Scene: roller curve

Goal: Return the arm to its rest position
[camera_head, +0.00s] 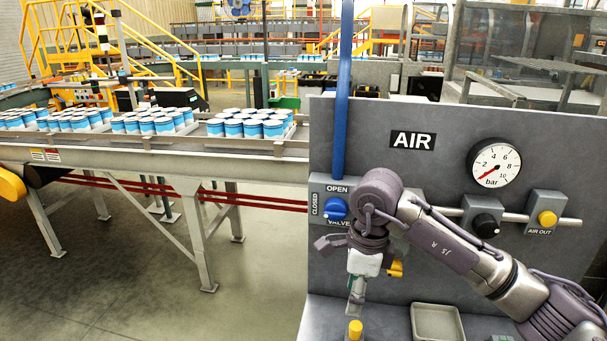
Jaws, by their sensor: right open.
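My right arm comes in from the right and bends down in front of the grey AIR panel (440,115). My right gripper (357,302) points down, open, with nothing seen between its fingers. It hangs just above a yellow-topped part (355,329) at the lower edge of the picture; whether they touch is hard to tell. The blue valve knob (335,208) is on the panel, left of my wrist, by the OPEN and CLOSED labels. My left gripper is not in view.
The panel also bears a pressure gauge (495,165), a black knob (485,225) and a yellow AIR OUT knob (547,218). A shallow grey tray (437,307) sits below. A conveyor (230,148) carries blue-and-white cans (160,124) at left. A blue pipe (343,90) rises from the panel.

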